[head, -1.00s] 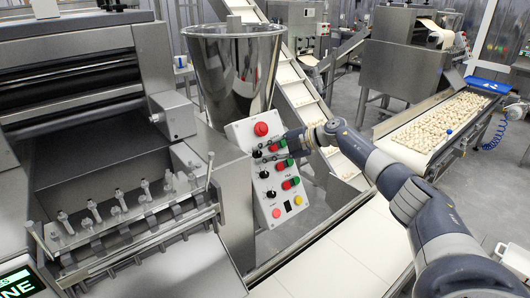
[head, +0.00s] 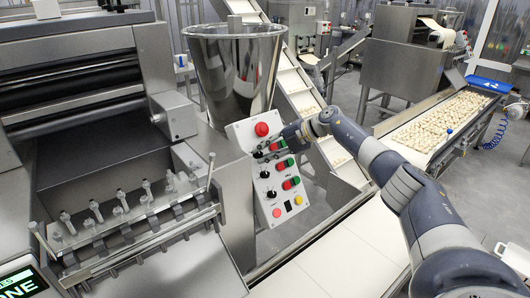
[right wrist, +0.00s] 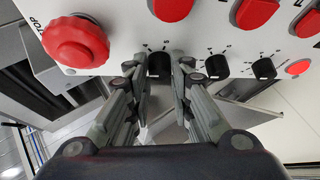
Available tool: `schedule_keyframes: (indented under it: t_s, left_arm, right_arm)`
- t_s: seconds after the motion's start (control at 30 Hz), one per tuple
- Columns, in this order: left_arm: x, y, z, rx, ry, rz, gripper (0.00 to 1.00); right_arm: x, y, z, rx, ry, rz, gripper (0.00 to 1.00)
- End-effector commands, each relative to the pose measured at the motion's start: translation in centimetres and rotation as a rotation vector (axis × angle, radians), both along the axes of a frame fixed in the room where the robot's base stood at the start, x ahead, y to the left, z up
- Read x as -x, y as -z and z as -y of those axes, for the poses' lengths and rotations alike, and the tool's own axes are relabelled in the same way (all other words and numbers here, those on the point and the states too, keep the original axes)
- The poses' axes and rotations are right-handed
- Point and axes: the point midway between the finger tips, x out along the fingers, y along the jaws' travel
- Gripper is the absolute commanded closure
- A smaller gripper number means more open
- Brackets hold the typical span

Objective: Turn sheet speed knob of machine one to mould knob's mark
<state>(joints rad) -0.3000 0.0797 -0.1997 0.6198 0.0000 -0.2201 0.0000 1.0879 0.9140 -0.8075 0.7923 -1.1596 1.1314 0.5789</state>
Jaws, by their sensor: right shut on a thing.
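The white control panel (head: 240,132) stands tilted below the steel hopper, with a red stop button (head: 261,129) at its top. My right gripper (head: 267,151) is at the panel's upper left, just under that button. In the right wrist view, its two fingers (right wrist: 160,78) are shut on the top black knob (right wrist: 159,64), one on each side. The middle black knob (right wrist: 217,66) and the lower black knob (right wrist: 264,69) are free beside it. They also show in the head view. The labels are too small to read, and the gripped knob's pointer is hidden. My left gripper is out of view.
Red and green buttons (head: 286,163) sit close to the knobs on the panel. The steel hopper (head: 233,70) rises behind it. A white conveyor (head: 330,262) runs at the front right. A dough roller machine (head: 75,110) fills the left.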

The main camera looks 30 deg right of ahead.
Motion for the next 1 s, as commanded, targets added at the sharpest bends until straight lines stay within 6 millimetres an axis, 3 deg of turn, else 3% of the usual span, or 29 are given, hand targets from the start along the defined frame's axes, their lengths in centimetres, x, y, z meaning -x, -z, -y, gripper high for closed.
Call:
schedule_keyframes:
  t_s: [0.03,0.07,0.13,0.17,0.57,1.0]
  left_arm:
    - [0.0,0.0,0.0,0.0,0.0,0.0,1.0]
    - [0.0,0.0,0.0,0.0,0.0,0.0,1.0]
    - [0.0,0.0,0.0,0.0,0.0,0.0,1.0]
    - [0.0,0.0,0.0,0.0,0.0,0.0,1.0]
    - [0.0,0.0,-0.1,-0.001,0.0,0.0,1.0]
    - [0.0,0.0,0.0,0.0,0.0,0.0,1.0]
  right_arm:
    - [0.1,0.2,0.0,0.001,-0.001,-0.004,1.0]
    - [0.1,0.2,0.0,0.001,-0.001,-0.004,0.78]
    - [0.1,0.2,0.0,0.001,-0.001,-0.004,0.62]
    - [0.1,0.2,0.0,0.001,-0.001,-0.003,0.6]
    - [0.4,-0.3,0.4,-0.001,0.001,-0.001,0.6]
    - [5.5,-5.0,5.2,0.002,0.003,-0.001,0.6]
